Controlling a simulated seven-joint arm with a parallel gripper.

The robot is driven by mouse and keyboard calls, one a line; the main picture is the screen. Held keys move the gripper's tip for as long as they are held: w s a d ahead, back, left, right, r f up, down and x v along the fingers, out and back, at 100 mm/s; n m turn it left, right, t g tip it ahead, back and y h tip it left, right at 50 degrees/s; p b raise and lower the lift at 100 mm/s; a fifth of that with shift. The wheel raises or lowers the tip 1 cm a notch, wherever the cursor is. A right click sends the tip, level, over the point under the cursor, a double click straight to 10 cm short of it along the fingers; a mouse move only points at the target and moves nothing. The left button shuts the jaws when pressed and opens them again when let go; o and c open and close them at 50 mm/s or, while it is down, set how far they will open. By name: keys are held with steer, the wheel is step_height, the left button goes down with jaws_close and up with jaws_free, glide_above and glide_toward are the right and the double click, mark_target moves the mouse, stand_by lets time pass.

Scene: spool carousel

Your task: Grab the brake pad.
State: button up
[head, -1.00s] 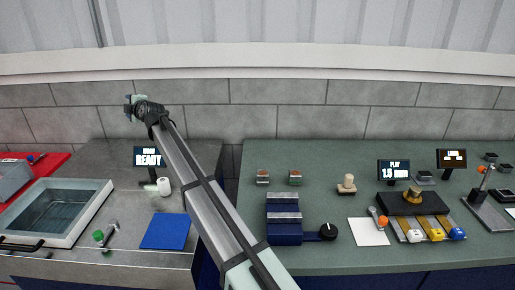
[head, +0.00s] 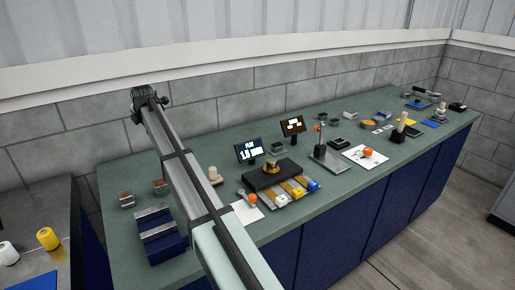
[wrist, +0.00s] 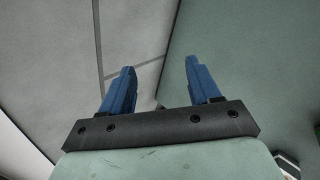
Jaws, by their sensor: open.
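No part in view can be named the brake pad with certainty. Two small grey blocks with reddish-brown tops, a left block (head: 127,199) and a right block (head: 160,187), stand at the left end of the green bench; they are too small to identify. My gripper (wrist: 160,66) is open in the wrist view, with two blue fingers apart and nothing between them. In the head view my arm reaches up past the bench, its end high in front of the wall, away from the bench-top parts.
The green bench (head: 345,192) carries a blue stepped block (head: 158,236), a black unit with a brass knob (head: 271,172), two small screens, a post stand (head: 320,150) and several parts farther right. A grey counter with yellow and white rolls is at left. Floor is open at right.

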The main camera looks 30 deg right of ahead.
steer(key=s+d+f+m+g+h, duration=0.15)
steer(key=s+d, duration=0.25)
steer(key=d, duration=0.8)
steer(key=s+d+m+g+h, duration=0.15)
steer(key=s+d, duration=0.25)
steer(key=d, duration=0.7)
steer(key=m+g+h, duration=0.2)
steer(key=g, duration=0.3)
glide_toward(277, 144)
steer(key=x, duration=0.3)
steer(key=shift+s, duration=0.3)
steer(key=shift+w+x, duration=0.1)
steer(key=shift+x, duration=1.35)
steer(key=shift+w+x, duration=0.15)
steer(key=shift+x, duration=1.3)
steer(key=shift+c, duration=0.3)
jaws_close()
steer(key=shift+r, duration=0.1)
